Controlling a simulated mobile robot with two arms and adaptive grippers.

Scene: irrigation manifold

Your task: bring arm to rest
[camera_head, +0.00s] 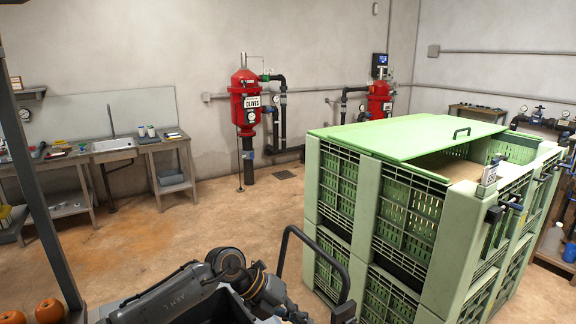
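A dark grey arm of mine (185,292) lies low at the bottom centre of the head view. Its links look folded, and its joints (245,275) run toward the lower right. The far end of this arm runs toward the bottom edge, and I cannot make out any fingers there. Neither my left nor my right gripper can be made out. I see nothing held.
A stack of green crates (335,215) with a partly open green lid (405,135) stands close on the right. A black curved bar (312,245) rises beside it. Red filter tanks (245,100) and a sink bench (115,150) line the back. Floor (215,225) between is clear.

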